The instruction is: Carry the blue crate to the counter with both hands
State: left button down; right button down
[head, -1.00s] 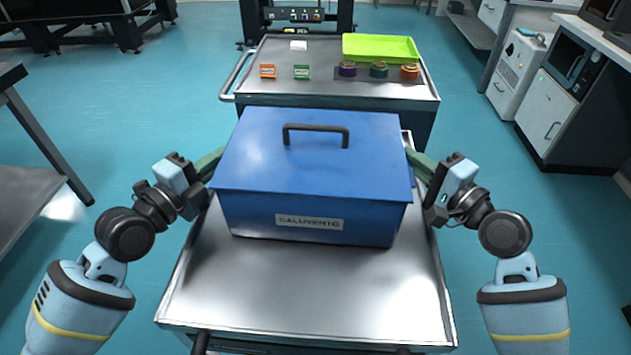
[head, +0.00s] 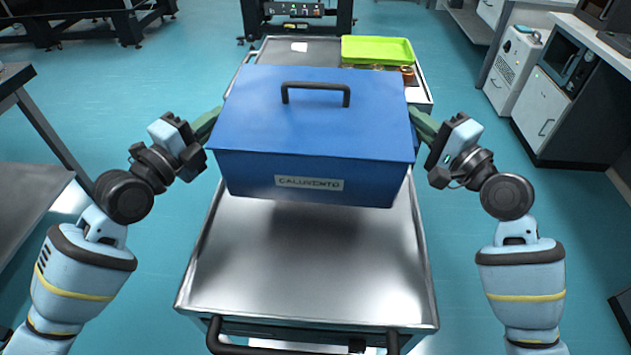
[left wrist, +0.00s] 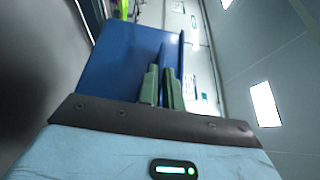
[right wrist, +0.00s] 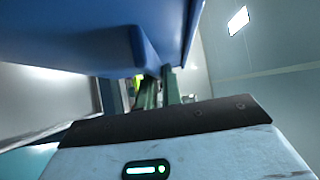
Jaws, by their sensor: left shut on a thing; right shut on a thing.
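The blue crate (head: 310,125) has a lid with a dark handle and a front label. It hangs level above the metal cart (head: 310,265), with its shadow on the cart top. My left gripper (head: 212,122) is shut on the crate's left side, and my right gripper (head: 418,122) is shut on its right side. In the left wrist view the green fingers (left wrist: 163,88) are against the blue wall (left wrist: 125,62). In the right wrist view the fingers (right wrist: 158,90) are below the crate's edge (right wrist: 90,40), partly hidden. I cannot tell which surface is the counter.
Behind the crate, a second cart carries a lime green tray (head: 378,49), a small white item (head: 299,47) and partly hidden round pieces. A white cabinet (head: 545,115) with a worktop stands at right. A grey table (head: 30,200) stands at left. Blue floor is open on both sides.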

aim_at(226, 179)
pick_arm(q)
jog(key=shift+s+r, duration=0.1)
pick_arm(e)
jog(key=shift+s, duration=0.1)
dwell(0.5)
